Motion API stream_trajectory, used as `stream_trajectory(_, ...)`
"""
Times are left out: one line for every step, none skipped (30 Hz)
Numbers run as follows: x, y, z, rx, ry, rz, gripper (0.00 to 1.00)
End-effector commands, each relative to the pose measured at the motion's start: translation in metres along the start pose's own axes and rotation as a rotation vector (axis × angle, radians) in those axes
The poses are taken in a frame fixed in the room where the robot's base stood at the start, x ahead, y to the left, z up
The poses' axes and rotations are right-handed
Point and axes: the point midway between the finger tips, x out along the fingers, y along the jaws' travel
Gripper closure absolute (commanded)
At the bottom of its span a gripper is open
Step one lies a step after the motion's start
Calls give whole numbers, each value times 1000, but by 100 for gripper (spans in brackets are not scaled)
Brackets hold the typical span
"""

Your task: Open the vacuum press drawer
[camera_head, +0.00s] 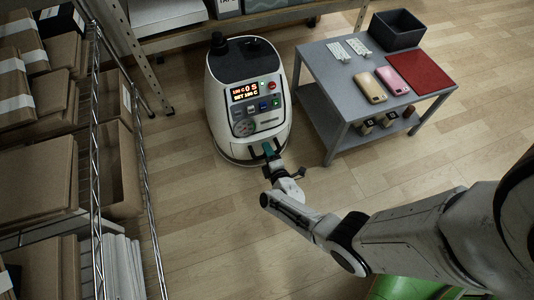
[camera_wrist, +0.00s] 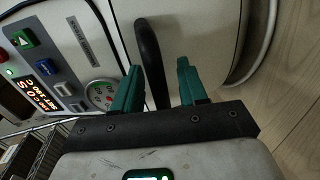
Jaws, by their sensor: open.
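The white vacuum press (camera_head: 222,112) stands on the wooden floor in the head view, with a lit display (camera_head: 245,91) and buttons on its front. Its drawer front (camera_wrist: 205,28) looks closed in the wrist view. A black curved handle (camera_wrist: 150,52) sticks out from that front. My gripper (camera_wrist: 166,72) has green fingers and is open. The handle lies between the two fingers, with the left finger closer to it and a wider gap to the right finger. In the head view, my gripper (camera_head: 270,150) is at the lower front of the press.
A grey table (camera_head: 330,85) stands right of the press, with phone cases, a red mat (camera_head: 420,72) and a dark bin (camera_head: 396,30). A wire shelf with cardboard boxes (camera_head: 60,180) is at the left. The floor in front is clear.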

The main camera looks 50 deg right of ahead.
Motion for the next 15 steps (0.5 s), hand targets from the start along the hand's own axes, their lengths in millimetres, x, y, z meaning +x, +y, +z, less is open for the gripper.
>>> stream_trajectory(4,-2,0,0,-1,0,58)
stream_trajectory(6,-1,0,0,-1,0,58)
stream_trajectory(7,-1,0,0,0,0,58)
stream_trajectory(8,-1,0,0,0,0,58)
stream_trajectory(9,0,0,0,0,0,58)
stream_trajectory(9,0,0,0,1,-1,58)
stream_trajectory(9,0,0,0,1,-1,58)
stream_trajectory(9,0,0,0,1,-1,58)
stream_trajectory(9,0,0,0,1,-1,58)
stream_trajectory(9,0,0,0,1,-1,58)
stream_trajectory(9,0,0,0,1,-1,58)
stream_trajectory(9,0,0,0,1,-1,58)
stream_trajectory(9,0,0,0,1,-1,60)
stream_trajectory(9,0,0,0,1,-1,63)
stream_trajectory(9,0,0,0,1,-1,66)
